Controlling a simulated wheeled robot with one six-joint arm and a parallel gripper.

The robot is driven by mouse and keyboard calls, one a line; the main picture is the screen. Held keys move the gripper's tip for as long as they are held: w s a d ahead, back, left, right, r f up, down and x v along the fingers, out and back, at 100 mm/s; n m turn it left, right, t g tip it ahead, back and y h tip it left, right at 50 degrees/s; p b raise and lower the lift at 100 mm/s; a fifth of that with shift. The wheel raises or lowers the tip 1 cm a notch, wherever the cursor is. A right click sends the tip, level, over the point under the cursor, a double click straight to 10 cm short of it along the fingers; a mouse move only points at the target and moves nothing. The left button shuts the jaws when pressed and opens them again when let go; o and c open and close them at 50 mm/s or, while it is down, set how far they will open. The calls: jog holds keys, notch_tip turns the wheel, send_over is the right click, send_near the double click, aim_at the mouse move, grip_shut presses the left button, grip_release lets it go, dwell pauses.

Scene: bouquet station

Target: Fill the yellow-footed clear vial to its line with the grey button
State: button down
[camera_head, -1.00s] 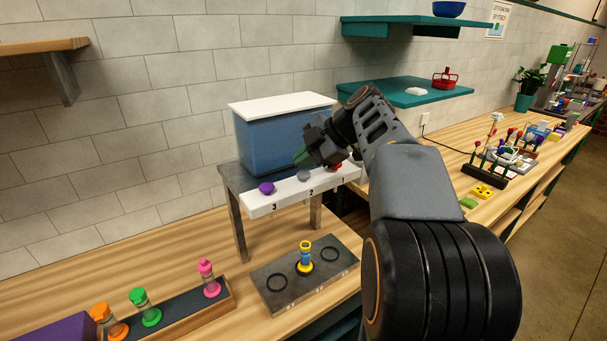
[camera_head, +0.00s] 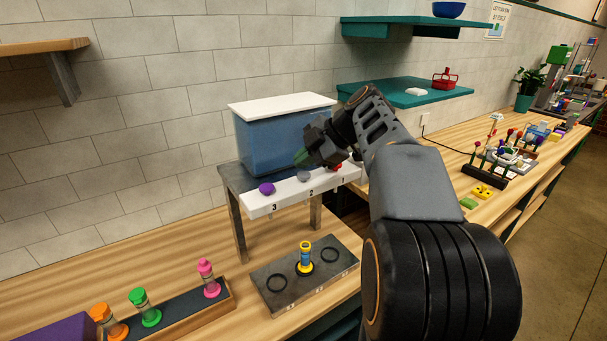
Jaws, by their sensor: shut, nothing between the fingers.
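The yellow-footed vial (camera_head: 305,258) stands upright on the middle ring of the dark filling plate (camera_head: 343,264), with a yellow top and blue inside its body. Its fill line is too small to make out. The grey button (camera_head: 304,176) is on the white front strip of the dispenser, by the number 2, between a purple button (camera_head: 266,188) and a red button (camera_head: 336,167). My gripper (camera_head: 301,159) is shut and empty, with its greenish tips just above and behind the grey button in the picture. I cannot tell whether it touches the button.
A blue tank (camera_head: 265,145) with a white lid sits on the grey dispenser stand (camera_head: 238,225). A tray (camera_head: 226,303) at the lower left holds orange, green and pink vials. The filling plate's outer two rings are empty. My arm covers the right of the dispenser.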

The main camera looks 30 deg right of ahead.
aim_at(304, 175)
jog(key=shift+f+b, duration=1.05)
jog(key=shift+b, duration=0.4)
dwell(1.1)
jog(key=shift+r, duration=0.15)
jog(key=shift+r+p, duration=0.6)
jog(key=shift+r, duration=0.3)
jog(key=shift+r, duration=0.1)
jog(key=shift+r+p, duration=1.6)
jog(key=shift+r, duration=0.85)
